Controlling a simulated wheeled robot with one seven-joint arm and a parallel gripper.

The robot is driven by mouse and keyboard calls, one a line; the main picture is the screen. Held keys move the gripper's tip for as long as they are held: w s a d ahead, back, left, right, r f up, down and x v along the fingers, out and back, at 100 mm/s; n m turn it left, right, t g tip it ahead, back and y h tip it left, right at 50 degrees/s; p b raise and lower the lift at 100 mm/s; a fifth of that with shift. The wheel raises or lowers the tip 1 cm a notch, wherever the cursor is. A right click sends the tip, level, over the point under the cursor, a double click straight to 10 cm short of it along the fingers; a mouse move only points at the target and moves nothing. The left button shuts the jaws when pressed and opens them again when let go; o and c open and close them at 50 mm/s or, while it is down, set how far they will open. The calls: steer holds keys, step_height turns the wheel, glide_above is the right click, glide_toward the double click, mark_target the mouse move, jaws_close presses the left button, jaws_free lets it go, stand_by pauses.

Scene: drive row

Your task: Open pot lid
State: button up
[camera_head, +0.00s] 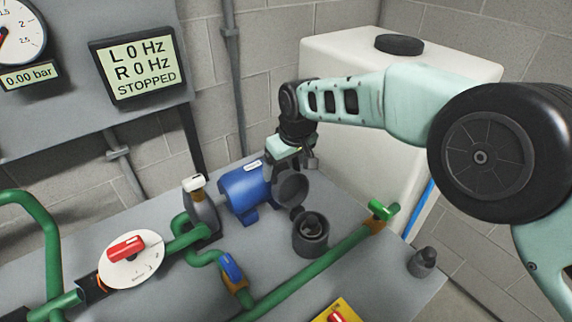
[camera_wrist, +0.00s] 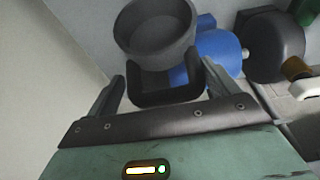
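The dark grey pot (camera_head: 311,240) stands on the grey bench top, and its round mouth shows open. Its dark round lid (camera_head: 291,188) is tilted up steeply at the pot's back left edge. My gripper (camera_head: 305,160) is at the upper back of the raised lid. In the wrist view, a dark grey round part (camera_wrist: 155,40) with a black loop handle (camera_wrist: 165,92) lies just ahead of my gripper (camera_wrist: 165,80). The two fingers are spread wide, one on each side of the loop, with small gaps showing. Whether they touch it is hard to tell.
A blue motor (camera_head: 245,190) stands just left of the lid. Green pipes (camera_head: 310,272) run in front of the pot, with a green-handled valve (camera_head: 382,209) to its right. A black knob-like part (camera_head: 422,262) is at the bench's right. A white tank (camera_head: 350,165) stands behind.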

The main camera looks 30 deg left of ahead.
steer(key=shift+s, duration=0.1)
steer(key=b+v, duration=0.2)
steer(key=v, duration=1.5)
steer(key=shift+r, duration=0.15)
